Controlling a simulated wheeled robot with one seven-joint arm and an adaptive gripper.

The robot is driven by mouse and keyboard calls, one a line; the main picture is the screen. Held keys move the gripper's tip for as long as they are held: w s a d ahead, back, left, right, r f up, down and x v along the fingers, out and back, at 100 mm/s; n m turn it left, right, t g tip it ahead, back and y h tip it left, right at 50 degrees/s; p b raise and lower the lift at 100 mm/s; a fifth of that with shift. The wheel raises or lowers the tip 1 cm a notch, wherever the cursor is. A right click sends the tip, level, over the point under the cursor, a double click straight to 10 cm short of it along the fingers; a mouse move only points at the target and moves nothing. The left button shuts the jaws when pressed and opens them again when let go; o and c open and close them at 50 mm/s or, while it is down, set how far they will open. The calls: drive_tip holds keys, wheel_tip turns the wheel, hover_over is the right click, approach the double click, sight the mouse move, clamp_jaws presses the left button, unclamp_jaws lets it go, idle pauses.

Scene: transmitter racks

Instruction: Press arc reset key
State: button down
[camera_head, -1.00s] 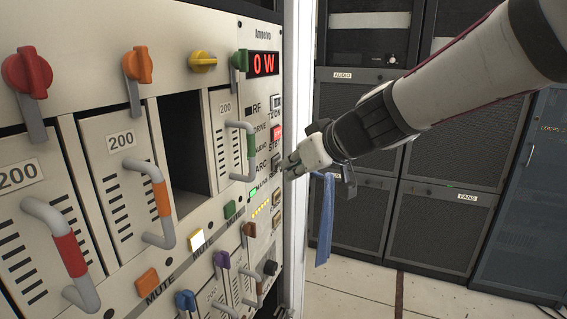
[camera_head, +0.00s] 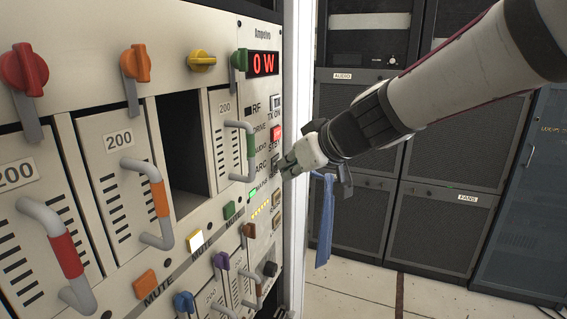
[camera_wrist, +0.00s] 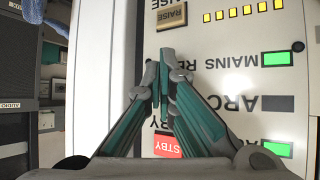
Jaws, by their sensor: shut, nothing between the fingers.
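The cream transmitter front panel (camera_head: 226,60) is at the left in the head view, with a column of keys near its right edge. The "ARC" label (camera_head: 261,167) sits below the red "STBY" key (camera_head: 277,132). The key on the ARC row (camera_head: 276,160) shows only in part beside my fingertips. My gripper (camera_head: 286,168) is shut and empty, its fingertips right at that key; I cannot tell whether they touch it. In the wrist view, my fingers (camera_wrist: 164,75) cover the key area beside the "ARC" label (camera_wrist: 240,103), whose lamp (camera_wrist: 278,103) is grey.
Other keys lie close by: the "RAISE" key (camera_wrist: 172,14) and the red "STBY" key below my fingers in the wrist view. Handles (camera_head: 250,150) and knobs stick out of the panel. Dark racks (camera_head: 440,220) stand behind, with open floor before them.

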drive_tip(key=shift+d, duration=0.15)
drive_tip(key=shift+s+d+b, duration=0.3)
drive_tip(key=shift+d+b, duration=0.15)
drive_tip(key=shift+d, duration=0.1)
drive_tip(key=shift+s+d+b, duration=0.3)
drive_tip(key=shift+d, duration=0.45)
drive_tip(key=shift+s+d+b, duration=0.35)
drive_tip(key=shift+d, duration=0.45)
drive_tip(key=shift+s+d+b, duration=0.3)
drive_tip(key=shift+d, duration=0.45)
